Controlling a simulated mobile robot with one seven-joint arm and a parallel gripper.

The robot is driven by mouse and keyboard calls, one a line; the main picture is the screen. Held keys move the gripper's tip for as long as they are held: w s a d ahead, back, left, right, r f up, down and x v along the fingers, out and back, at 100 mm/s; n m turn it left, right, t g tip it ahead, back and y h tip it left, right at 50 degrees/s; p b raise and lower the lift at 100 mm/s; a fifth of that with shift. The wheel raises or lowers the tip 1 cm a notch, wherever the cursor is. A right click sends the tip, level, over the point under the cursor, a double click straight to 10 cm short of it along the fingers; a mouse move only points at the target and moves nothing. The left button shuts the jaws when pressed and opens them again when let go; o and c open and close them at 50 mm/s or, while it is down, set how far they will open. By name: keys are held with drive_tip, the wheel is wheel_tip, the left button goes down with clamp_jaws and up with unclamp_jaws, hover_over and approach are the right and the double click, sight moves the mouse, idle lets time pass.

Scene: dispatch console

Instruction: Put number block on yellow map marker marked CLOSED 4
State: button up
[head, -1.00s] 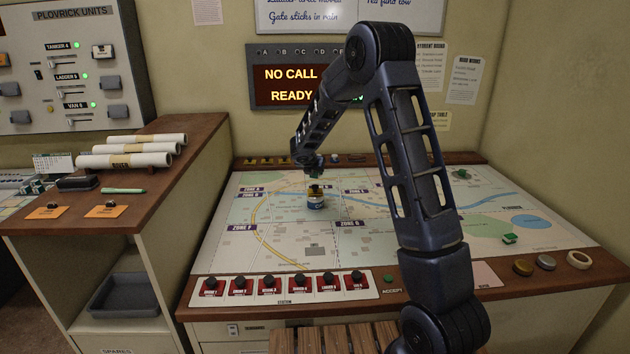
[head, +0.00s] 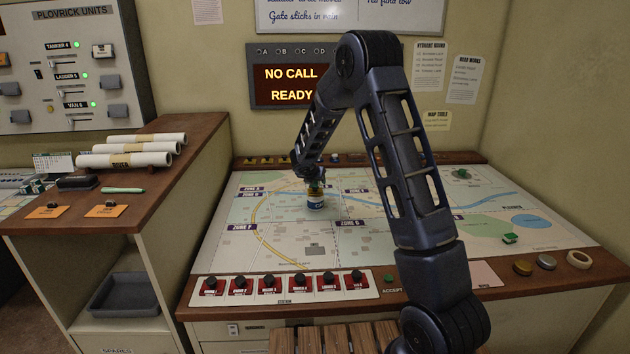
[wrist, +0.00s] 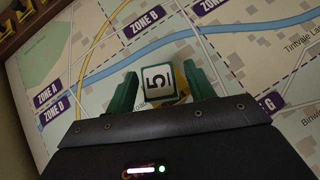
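A yellow marker (wrist: 180,99) shows partly from under and beside the block. No CLOSED 4 lettering is readable. Whether the block rests on the marker is unclear.
The map table (head: 380,235) is mostly clear around the marker. Small green pieces (head: 510,238) lie at the right. Red station switches (head: 285,285) line the front edge. A tape roll (head: 579,259) lies front right. The display panel (head: 285,85) stands behind.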

drive_tip(key=shift+r, duration=0.2)
drive_tip(key=v, duration=1.2)
drive_tip(key=s+d+r+m+g, duration=0.1)
drive_tip(key=s+d+r+m, duration=0.55)
drive_tip(key=s+d, duration=0.2)
drive_tip(key=s+d+r+m+g, duration=0.2)
drive_tip(key=s+d+r+m, duration=0.4)
drive_tip(key=s+d+m, duration=0.3)
drive_tip(key=s+d+m+y, duration=0.1)
drive_tip(key=s+d+m, duration=0.1)
drive_tip(key=s+m, duration=0.6)
drive_tip(key=s+d+r+m+y, duration=0.1)
drive_tip(key=s+m, duration=0.7)
drive_tip(key=s, duration=0.9)
drive_tip(key=shift+d+g+y, duration=0.4)
drive_tip(key=shift+d+y, duration=0.3)
drive_tip(key=shift+d, duration=0.45)
